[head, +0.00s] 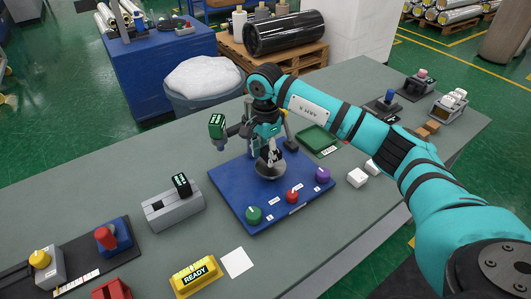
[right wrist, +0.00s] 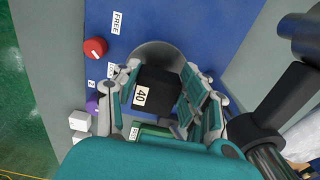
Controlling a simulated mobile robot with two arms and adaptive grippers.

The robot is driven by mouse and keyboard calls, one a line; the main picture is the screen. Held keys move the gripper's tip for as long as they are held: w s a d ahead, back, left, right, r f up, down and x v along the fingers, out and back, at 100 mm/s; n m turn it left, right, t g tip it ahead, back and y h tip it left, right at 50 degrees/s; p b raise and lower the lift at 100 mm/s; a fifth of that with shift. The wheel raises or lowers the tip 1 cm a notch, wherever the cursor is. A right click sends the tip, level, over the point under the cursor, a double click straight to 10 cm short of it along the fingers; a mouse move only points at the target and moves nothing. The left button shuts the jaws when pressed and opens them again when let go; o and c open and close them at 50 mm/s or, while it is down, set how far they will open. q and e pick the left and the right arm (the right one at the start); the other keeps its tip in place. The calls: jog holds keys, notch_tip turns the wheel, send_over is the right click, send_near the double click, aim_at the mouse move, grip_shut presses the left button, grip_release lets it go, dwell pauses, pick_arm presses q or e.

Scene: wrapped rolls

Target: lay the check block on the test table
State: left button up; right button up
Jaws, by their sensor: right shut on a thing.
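The check block looks like a black block with a white label "40" (right wrist: 155,88); it also shows small in the head view (head: 275,156). My right gripper (head: 269,150) is shut on it, with fingers on both sides in the right wrist view (right wrist: 165,92). The test table appears to be the round grey disc (head: 270,172) on a blue board (head: 232,184); it also shows in the right wrist view (right wrist: 160,52). The block is over the disc; I cannot tell whether it touches. My left gripper is not in view.
Green (head: 253,214), red (head: 292,196) and purple (head: 322,174) knobs line the board's front. A dark green-faced device (head: 217,128) stands at its back left. A slotted grey box (head: 170,212), yellow READY sign (head: 195,275) and green tray (head: 318,140) are nearby.

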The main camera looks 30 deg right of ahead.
jog(key=shift+f+b, duration=1.1)
jog(key=shift+f, duration=0.3)
jog(key=o, duration=1.3)
jog(key=shift+c, duration=0.2)
jog(key=shift+r, duration=0.15)
notch_tip(320, 180, up, 12)
jog(key=shift+f, duration=0.1)
